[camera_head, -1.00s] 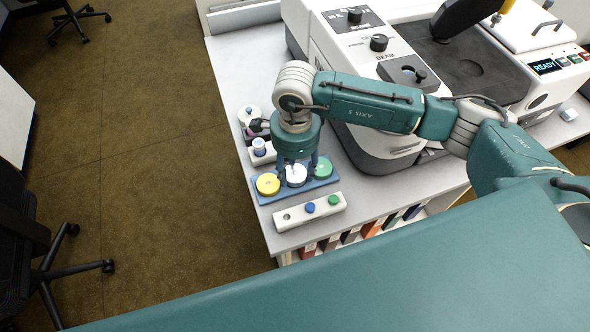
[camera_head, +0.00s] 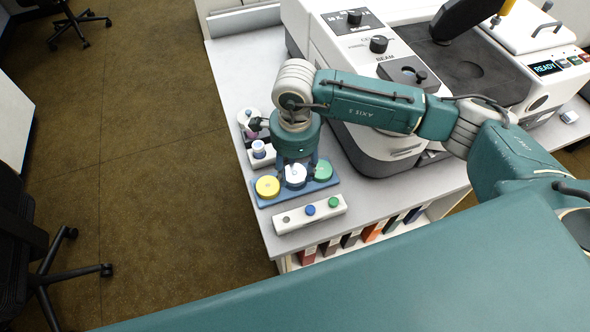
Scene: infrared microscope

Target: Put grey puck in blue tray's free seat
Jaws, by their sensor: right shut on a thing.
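The blue tray (camera_head: 300,194) lies on the bench left of the microscope. A yellow puck (camera_head: 267,186) sits in its left seat and a green puck (camera_head: 322,170) in its right seat. The pale grey puck (camera_head: 294,179) is at the middle of the tray, between them. My right gripper (camera_head: 296,172) points down over the middle and is shut on the grey puck. The fingers and wrist partly hide it, so I cannot tell whether it rests fully in the seat. My left gripper is not in view.
A white rack (camera_head: 290,221) with a blue and a green knob stands in front of the tray. Small white holders (camera_head: 262,160) stand behind it. The microscope (camera_head: 385,150) is close on the right. The bench's left edge is near.

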